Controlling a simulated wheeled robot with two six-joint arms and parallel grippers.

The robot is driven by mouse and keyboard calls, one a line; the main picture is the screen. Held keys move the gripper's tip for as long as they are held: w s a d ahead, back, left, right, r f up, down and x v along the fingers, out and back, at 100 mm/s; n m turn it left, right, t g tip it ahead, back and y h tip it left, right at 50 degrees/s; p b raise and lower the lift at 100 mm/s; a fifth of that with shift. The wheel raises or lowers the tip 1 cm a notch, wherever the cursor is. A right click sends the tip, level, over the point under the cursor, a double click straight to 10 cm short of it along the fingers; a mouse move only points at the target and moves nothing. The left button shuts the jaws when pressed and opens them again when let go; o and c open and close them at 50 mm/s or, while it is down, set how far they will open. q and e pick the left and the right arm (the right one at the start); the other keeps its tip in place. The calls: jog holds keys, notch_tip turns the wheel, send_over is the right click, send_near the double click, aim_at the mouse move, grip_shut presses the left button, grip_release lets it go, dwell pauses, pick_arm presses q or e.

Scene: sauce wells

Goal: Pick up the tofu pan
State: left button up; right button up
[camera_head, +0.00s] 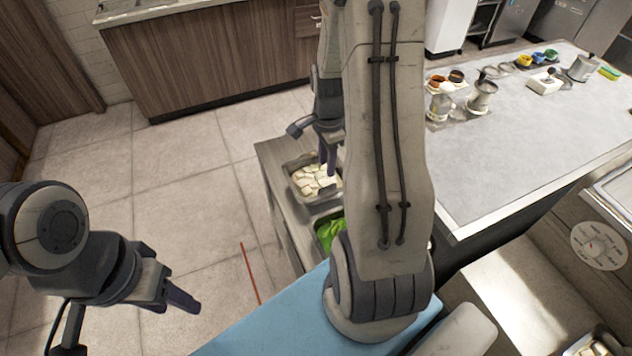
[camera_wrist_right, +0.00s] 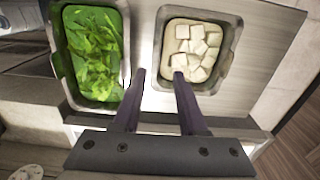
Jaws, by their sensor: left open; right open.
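The tofu pan is a metal pan (camera_head: 297,190) with white tofu cubes, set in a steel counter. In the right wrist view the tofu pan (camera_wrist_right: 234,60) is at the upper right. My right gripper (camera_wrist_right: 158,74) is open and empty; in that view its fingertips show at the pan's left side, one over its lower left rim. I cannot tell whether they touch it. In the head view my right gripper (camera_head: 328,160) is over the pan and partly hidden by my arm. My left gripper (camera_head: 192,305) is open and empty over the floor at the lower left.
A pan of green leaves (camera_wrist_right: 92,52) sits left of the tofu pan in the right wrist view. The large grey table (camera_head: 530,130) at right holds metal pots and small colored bowls. A wooden cabinet (camera_head: 215,60) stands at the back.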

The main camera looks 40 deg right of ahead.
aim_at(327, 187)
jog(key=f, duration=0.5)
jog(key=shift+d+f+p, duration=0.1)
jog(key=shift+d+p, duration=0.1)
jog(key=shift+p, duration=0.1)
notch_tip(327, 187, down, 4)
jog(key=shift+s+r+p, duration=0.1)
jog(key=shift+p, duration=0.6)
jog(key=shift+f, duration=0.7)
grip_shut()
